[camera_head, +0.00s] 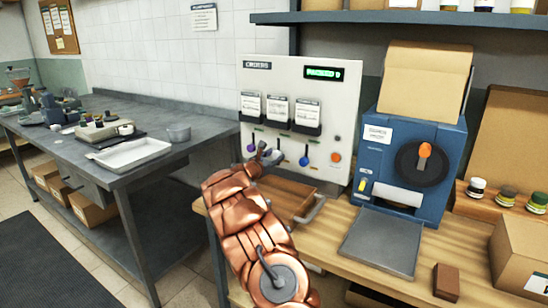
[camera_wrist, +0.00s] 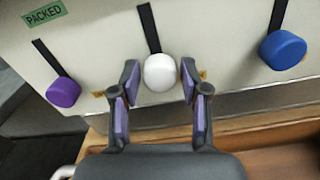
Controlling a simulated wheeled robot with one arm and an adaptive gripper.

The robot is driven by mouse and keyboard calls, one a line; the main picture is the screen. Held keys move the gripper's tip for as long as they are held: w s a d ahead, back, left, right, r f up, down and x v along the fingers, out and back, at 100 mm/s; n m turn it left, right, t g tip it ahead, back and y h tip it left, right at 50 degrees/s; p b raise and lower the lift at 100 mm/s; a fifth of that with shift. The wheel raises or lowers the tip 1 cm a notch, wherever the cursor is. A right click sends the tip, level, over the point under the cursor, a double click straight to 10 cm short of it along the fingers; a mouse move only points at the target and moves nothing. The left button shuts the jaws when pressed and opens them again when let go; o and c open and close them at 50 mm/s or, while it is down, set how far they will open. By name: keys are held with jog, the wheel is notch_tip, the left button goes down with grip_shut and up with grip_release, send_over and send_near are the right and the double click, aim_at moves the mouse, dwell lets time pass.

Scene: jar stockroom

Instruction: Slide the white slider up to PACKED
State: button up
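The white slider (camera_wrist: 159,72) has a round knob at the lower end of a black slot (camera_wrist: 149,28) on a cream panel (camera_head: 298,80). My gripper (camera_wrist: 159,80) is open in the wrist view, with one finger on each side of the white knob and a small gap visible on both sides. In the head view my gripper (camera_head: 262,158) is at the lower panel and hides most of the white knob. A green PACKED label (camera_wrist: 45,13) is at the upper left of the wrist view.
A purple knob (camera_wrist: 63,92) is to the left and a blue knob (camera_wrist: 283,50) to the right, each on its own slot. Paper cards (camera_head: 278,110) hang above the sliders. A wooden drawer (camera_head: 290,198) is below. A blue machine (camera_head: 410,150) stands to the right.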

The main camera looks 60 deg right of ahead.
grip_shut()
notch_tip(320, 180, up, 6)
jog(key=shift+f+p, duration=0.15)
jog(key=shift+p, duration=0.5)
jog(key=shift+o, duration=0.6)
grip_release()
jog(key=shift+o, duration=1.4)
jog(key=shift+f, duration=0.1)
send_near(279, 140)
jog(key=a, duration=0.5)
jog(key=shift+s+a, duration=0.1)
jog(key=shift+a, duration=0.1)
